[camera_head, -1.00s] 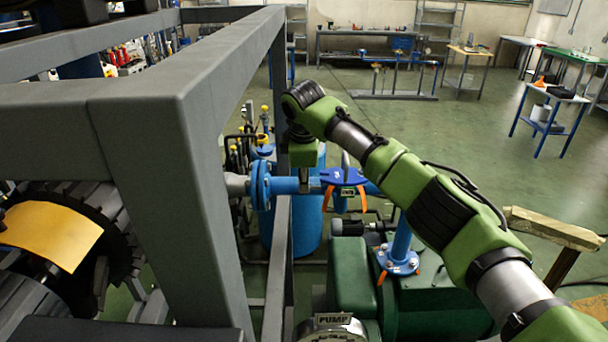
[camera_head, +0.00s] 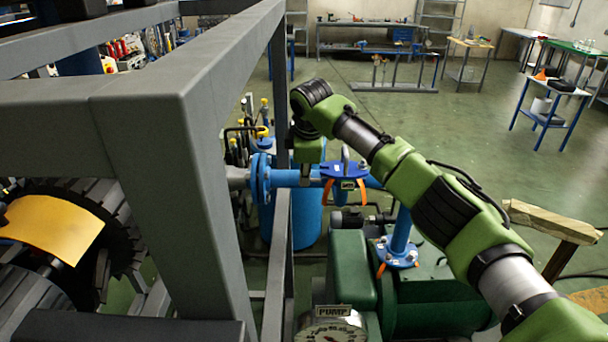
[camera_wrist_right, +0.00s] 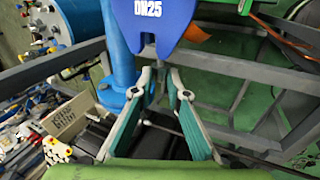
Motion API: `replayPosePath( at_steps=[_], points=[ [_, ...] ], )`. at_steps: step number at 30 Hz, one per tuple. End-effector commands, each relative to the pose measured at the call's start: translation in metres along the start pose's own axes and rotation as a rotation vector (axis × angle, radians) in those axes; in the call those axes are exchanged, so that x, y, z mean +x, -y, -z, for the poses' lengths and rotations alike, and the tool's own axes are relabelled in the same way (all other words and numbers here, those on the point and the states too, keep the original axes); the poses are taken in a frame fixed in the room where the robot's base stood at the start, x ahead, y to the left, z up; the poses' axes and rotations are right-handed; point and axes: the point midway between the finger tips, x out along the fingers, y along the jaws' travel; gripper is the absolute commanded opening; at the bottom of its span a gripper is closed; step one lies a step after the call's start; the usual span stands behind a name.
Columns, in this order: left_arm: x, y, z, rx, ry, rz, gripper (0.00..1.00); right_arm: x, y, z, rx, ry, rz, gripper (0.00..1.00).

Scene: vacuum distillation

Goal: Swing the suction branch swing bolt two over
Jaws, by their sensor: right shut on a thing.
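The blue suction branch (camera_head: 290,178) runs across the middle of the head view, with a blue slotted flange (camera_head: 345,170) carrying orange tags. The flange also shows at the top of the wrist view, marked DN25 (camera_wrist_right: 148,14). My right gripper (camera_head: 305,176) points down beside the flange's left side. In the wrist view its two fingers (camera_wrist_right: 160,78) stand close together just below the flange edge, shut on what seems to be a swing bolt. The bolt is mostly hidden between the fingertips. One upright metal bolt (camera_head: 346,156) shows at the flange. My left gripper is out of view.
A thick grey frame (camera_head: 185,130) stands close on the left. The green pump (camera_head: 430,285) with its gauge (camera_head: 330,330) and a blue flanged riser (camera_head: 400,255) lie below my arm. A wooden-topped stand (camera_head: 552,222) is at the right. Open floor lies behind.

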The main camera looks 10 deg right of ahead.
Motion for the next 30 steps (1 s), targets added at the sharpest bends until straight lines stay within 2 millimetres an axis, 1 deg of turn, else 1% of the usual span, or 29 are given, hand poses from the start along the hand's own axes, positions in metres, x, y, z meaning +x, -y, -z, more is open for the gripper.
replayPosePath(
  at_steps=[18,24,30],
  points=[
    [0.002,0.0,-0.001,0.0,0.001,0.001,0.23,-0.019,-0.009,-0.018,0.162,-0.394,0.003,0.0],
    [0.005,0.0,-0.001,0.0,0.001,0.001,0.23,-0.023,-0.011,-0.022,0.195,-0.475,0.003,0.0],
    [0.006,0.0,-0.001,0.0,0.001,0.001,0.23,-0.025,-0.011,-0.023,0.21,-0.514,0.003,0.0]
  ],
)
